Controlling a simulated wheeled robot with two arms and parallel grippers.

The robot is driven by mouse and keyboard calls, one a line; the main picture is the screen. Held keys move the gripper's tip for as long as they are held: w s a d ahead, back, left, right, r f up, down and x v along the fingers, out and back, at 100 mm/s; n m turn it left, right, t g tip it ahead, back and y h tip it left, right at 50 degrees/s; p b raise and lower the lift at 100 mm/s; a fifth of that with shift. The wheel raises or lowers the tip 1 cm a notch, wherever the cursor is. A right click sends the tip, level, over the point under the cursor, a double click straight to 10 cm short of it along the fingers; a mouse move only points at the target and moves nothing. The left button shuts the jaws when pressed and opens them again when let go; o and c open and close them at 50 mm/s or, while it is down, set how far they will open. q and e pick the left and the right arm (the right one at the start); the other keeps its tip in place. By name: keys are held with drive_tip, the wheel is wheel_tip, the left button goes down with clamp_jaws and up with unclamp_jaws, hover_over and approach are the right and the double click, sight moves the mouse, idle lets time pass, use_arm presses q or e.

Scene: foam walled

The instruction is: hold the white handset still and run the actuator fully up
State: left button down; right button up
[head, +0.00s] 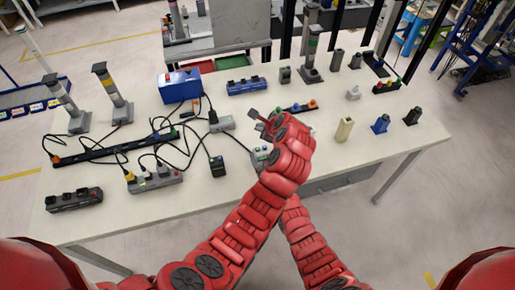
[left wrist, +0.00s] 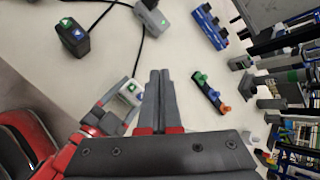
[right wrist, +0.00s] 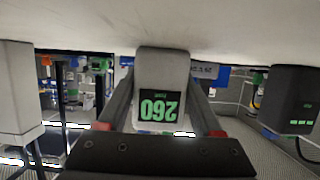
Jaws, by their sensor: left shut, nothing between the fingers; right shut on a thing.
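The white handset (left wrist: 130,92) has a green and a blue button and stands on the table. It also shows in the head view (head: 259,157), partly behind my left arm. My right gripper (left wrist: 108,104) is shut on it; in the right wrist view its fingers flank the handset (right wrist: 163,66), whose dark display reads 260 upside down. My left gripper (head: 262,120) is shut and empty, above the table; in the left wrist view its fingertips (left wrist: 159,74) are together, right of the handset. Grey columns (head: 113,93) stand at the back left; I cannot tell which is the actuator.
A blue box (head: 181,86) stands behind. A button bar (head: 297,107) lies right of my left gripper. A cream block (head: 344,130) stands farther right.

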use_arm(q)
drive_tip(key=shift+f, duration=0.1)
hover_over(260, 152)
drive_tip(key=shift+f, duration=4.35)
drive_tip(key=shift+f, duration=0.1)
drive_tip(key=shift+f, duration=0.3)
drive_tip(key=shift+f, duration=0.5)
idle(1.2)
idle(1.1)
drive_tip(key=shift+r, duration=0.95)
